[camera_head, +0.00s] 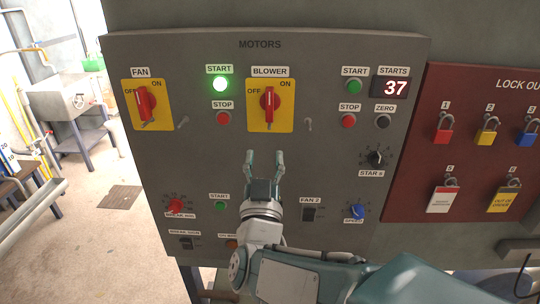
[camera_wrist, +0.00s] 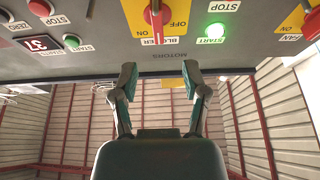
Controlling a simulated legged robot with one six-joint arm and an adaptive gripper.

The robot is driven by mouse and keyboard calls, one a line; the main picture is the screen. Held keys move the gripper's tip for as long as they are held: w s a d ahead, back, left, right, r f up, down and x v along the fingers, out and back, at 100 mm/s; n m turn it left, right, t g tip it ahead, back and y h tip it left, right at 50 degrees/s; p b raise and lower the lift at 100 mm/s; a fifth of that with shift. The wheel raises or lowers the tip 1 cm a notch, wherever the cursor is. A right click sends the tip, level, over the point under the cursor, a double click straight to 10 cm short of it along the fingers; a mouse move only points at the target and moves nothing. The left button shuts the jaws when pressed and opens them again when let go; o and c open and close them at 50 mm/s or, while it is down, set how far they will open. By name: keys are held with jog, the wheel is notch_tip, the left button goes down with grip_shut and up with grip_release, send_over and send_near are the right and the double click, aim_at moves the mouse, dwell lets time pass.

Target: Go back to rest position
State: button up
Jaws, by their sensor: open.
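My gripper (camera_head: 264,158) is open and empty in front of the grey motors panel (camera_head: 200,165), below the blower switch (camera_head: 270,102). In the wrist view my gripper (camera_wrist: 160,85) shows two spread fingers with nothing between them. The red blower handle on its yellow plate also shows in the wrist view (camera_wrist: 157,20), beyond the fingertips. The green start button (camera_head: 220,84) beside the fan switch (camera_head: 147,104) is lit, and it glows in the wrist view too (camera_wrist: 216,31). My arm reaches in from the lower right and covers part of the panel's lower edge.
A red lockout board (camera_head: 465,150) with several padlocks is right of the panel. The starts counter (camera_head: 394,88) reads 37. More buttons and knobs sit low on the panel around my gripper. A metal sink (camera_head: 70,97) and open floor (camera_head: 90,240) are at left.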

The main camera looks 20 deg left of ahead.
jog(key=d+f+g, duration=0.2)
jog(key=d+g, duration=0.2)
jog(key=d, duration=0.3)
jog(key=d+f+g, duration=0.3)
jog(key=d+g, duration=0.2)
jog(key=d, duration=0.3)
jog(key=s+d+f+m+g+h, duration=0.1)
jog(key=s+d+f+g+h, duration=0.1)
jog(key=s+d, duration=0.5)
jog(key=s+d+f+m+g+h, duration=0.1)
jog(key=s+d+f+g+h, duration=0.2)
jog(key=s+d+f+g, duration=0.2)
jog(key=s+d, duration=0.3)
jog(key=s, duration=0.1)
jog(key=shift+s+f+m, duration=0.15)
jog(key=shift+m, duration=0.15)
